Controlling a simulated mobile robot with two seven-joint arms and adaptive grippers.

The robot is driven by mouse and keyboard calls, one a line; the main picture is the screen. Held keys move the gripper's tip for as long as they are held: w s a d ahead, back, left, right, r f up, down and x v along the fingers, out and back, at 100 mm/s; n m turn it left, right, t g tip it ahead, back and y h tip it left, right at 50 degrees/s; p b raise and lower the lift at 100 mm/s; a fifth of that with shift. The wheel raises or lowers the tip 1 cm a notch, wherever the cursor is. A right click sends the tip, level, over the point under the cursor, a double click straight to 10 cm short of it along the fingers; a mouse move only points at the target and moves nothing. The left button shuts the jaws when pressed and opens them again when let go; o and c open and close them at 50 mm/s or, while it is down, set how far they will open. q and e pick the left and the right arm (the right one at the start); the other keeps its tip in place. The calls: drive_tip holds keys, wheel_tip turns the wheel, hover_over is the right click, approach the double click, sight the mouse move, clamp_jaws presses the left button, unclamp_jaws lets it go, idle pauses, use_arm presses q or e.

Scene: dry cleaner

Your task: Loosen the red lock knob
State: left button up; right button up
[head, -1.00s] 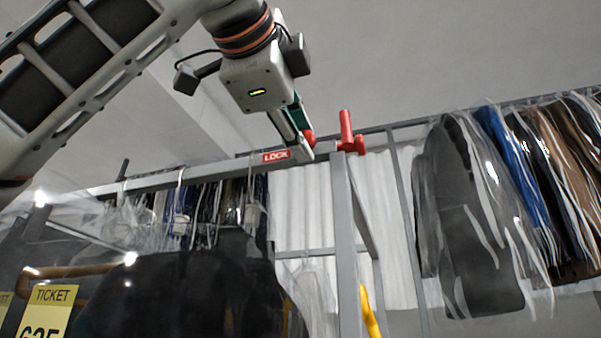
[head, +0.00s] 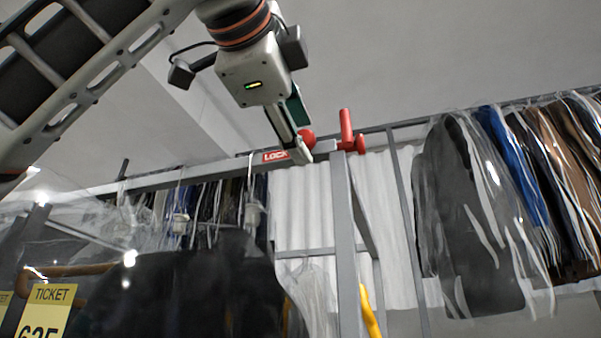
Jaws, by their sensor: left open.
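The red lock knob (head: 306,135) is a small round red ball at the rail, by a red LOCK label (head: 276,156). My left gripper (head: 300,150) reaches down from above, and its fingers overlap the knob in the head view. The near finger covers the knob's left part and the end of the label. The gripper is open; I cannot tell whether a finger touches the knob. A red upright handle (head: 346,131) on a red bracket stands just right of the knob at the post top. My right gripper is not in view.
The grey metal rail (head: 150,182) and post (head: 345,240) stand below the gripper. Bagged garments hang at right (head: 470,220) and a dark garment (head: 185,295) at lower left. A yellow ticket (head: 47,312) hangs lower left.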

use_arm(q)
drive_tip(key=v, duration=1.1)
idle(0.3)
